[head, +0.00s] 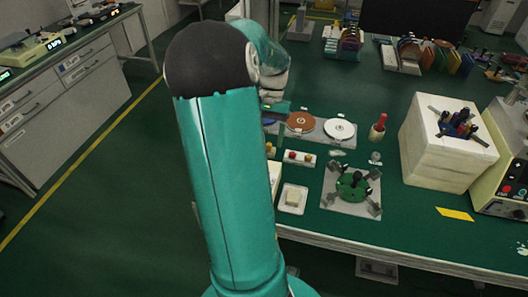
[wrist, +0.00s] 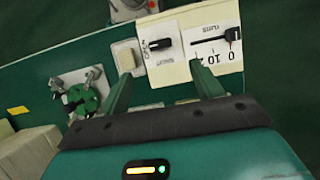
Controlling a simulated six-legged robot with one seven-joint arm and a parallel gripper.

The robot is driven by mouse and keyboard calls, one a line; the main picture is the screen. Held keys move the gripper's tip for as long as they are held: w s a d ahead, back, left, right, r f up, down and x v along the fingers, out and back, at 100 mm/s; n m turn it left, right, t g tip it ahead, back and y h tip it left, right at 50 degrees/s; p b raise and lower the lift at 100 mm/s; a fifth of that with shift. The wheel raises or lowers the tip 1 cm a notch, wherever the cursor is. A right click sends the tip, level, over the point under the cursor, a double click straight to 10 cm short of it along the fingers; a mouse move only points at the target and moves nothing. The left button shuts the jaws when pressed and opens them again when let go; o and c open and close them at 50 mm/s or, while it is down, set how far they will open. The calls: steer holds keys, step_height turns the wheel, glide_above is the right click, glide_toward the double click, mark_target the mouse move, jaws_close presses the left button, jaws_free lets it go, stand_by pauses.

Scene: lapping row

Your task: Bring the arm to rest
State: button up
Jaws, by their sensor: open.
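My arm (head: 230,180) rises in the foreground of the head view and bends over at the top toward the bench. My gripper (head: 276,107) shows only in part there, beyond the arm and above the bench. In the wrist view my gripper (wrist: 161,70) has its two green fingers spread apart with nothing between them. A white panel with a black switch (wrist: 164,42) and a printed scale (wrist: 215,50) lies beyond the fingertips. A pale square block (wrist: 127,55) shows beyond the left finger. I cannot tell the exact height above the bench.
The green bench (head: 400,235) carries a green fixture (head: 353,185), a pale block on a dish (head: 292,198), copper (head: 300,121) and white (head: 339,128) discs, a red-topped bottle (head: 378,127) and a white box (head: 440,150). A drawer cabinet (head: 75,85) stands left across open floor.

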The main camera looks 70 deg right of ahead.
steer(key=shift+v, duration=1.05)
steer(key=w+a+r+n+t+h, duration=0.1)
steer(key=w+a+r+n, duration=0.25)
steer(key=a, duration=0.35)
steer(key=w+a+r+n+h, duration=0.1)
steer(key=w+a+r+n, duration=0.1)
steer(key=w+a, duration=0.45)
steer(key=w+a+r+n+t+h, duration=0.1)
steer(key=w+a+r+n, duration=0.15)
steer(key=a, duration=0.65)
steer(key=s+a+r+n+t, duration=0.1)
steer(key=a+n, duration=0.3)
steer(key=a, duration=0.5)
steer(key=s+a+n+t+h, duration=0.1)
steer(key=s+a+n+t, duration=0.1)
steer(key=a, duration=0.8)
steer(key=shift+a+r+n+t, duration=0.35)
steer(key=shift+n+t, duration=0.25)
steer(key=shift+n, duration=0.6)
